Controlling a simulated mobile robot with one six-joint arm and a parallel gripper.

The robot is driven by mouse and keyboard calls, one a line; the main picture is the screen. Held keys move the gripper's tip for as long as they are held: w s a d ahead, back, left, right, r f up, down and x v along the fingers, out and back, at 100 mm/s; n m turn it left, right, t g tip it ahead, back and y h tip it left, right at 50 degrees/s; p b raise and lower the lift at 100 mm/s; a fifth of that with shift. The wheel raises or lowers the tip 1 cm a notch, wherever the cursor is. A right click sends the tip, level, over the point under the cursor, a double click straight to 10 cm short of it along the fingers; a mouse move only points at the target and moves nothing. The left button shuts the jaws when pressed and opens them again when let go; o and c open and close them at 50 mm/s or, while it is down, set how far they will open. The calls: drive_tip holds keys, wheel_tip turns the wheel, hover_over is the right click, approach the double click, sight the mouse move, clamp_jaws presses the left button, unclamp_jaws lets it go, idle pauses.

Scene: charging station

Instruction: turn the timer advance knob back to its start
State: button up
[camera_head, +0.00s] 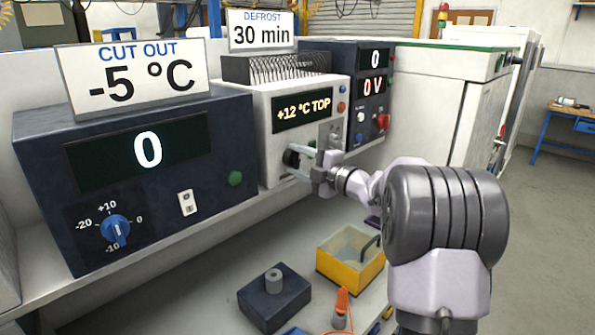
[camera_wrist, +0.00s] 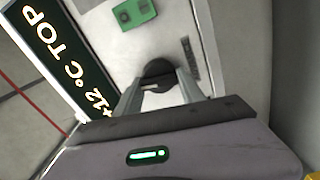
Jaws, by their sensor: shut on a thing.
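The black timer advance knob (camera_head: 291,157) is on the front of the white unit (camera_head: 265,150), below its "+12 °C TOP" display (camera_head: 303,112). My gripper (camera_head: 298,163) reaches it from the right and is shut on it. In the wrist view, the two fingers of my gripper (camera_wrist: 158,86) lie on either side of the knob (camera_wrist: 157,70). A pale mark shows on the knob's near side. The fingers partly hide the knob, and the lettering beside it is too small to read.
The dark unit at left has a blue knob (camera_head: 116,231) and a "0" display. Another dark unit (camera_head: 345,62) stands behind at right with a red knob (camera_head: 383,121). A yellow bin (camera_head: 350,285) and a dark block (camera_head: 274,300) sit below.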

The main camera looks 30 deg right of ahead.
drive_tip(key=shift+f+n+b, duration=0.15)
drive_tip(key=shift+n+b, duration=0.6)
drive_tip(key=shift+n, duration=0.15)
drive_tip(key=o, duration=1.4)
drive_tip(key=shift+c, duration=0.2)
drive_tip(key=shift+s, duration=0.1)
drive_tip(key=p+v, duration=0.3)
drive_tip(key=v, duration=1.4)
